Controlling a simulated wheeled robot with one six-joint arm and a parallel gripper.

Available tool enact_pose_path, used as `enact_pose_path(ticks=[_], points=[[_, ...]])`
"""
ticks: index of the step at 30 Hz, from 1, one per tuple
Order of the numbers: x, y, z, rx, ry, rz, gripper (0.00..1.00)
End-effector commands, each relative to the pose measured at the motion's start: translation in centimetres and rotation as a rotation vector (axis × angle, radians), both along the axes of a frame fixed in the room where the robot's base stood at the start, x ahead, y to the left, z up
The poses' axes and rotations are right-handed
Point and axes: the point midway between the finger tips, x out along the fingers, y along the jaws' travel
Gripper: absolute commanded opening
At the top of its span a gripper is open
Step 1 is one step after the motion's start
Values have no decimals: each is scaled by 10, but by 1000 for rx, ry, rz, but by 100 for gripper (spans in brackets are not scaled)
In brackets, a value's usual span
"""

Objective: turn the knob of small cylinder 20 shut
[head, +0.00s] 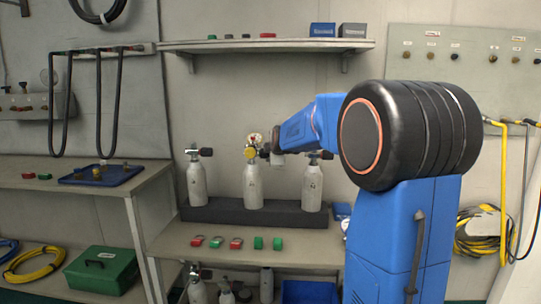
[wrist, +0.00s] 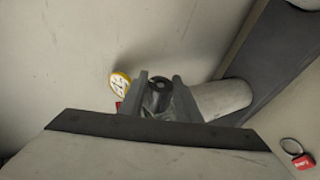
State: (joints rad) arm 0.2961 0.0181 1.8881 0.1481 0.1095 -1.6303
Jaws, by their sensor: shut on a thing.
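Three small white cylinders stand in a dark rack (head: 235,215) on the bench; their numbers are too small to read. The middle cylinder (head: 253,188) carries a yellow-rimmed gauge (head: 250,152) on its valve. My gripper (head: 268,150) reaches in from the right at this valve's knob side. In the wrist view my gripper (wrist: 160,98) is shut on a dark round knob (wrist: 158,92), one finger on each side. The white body of that cylinder (wrist: 222,98) runs off to the right, and the gauge (wrist: 120,86) shows left of the fingers. The knob is mostly hidden in the head view.
Red and green tags or locks (head: 236,243) lie along the bench front. A shelf (head: 265,44) hangs above.

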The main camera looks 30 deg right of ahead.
Motion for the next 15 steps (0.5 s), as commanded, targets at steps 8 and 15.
enact_pose_path(ticks=[8, 15], points=[[0, -3, -2, 54, 94, -11, 8], [0, -3, -2, 128, 204, -11, 8]])
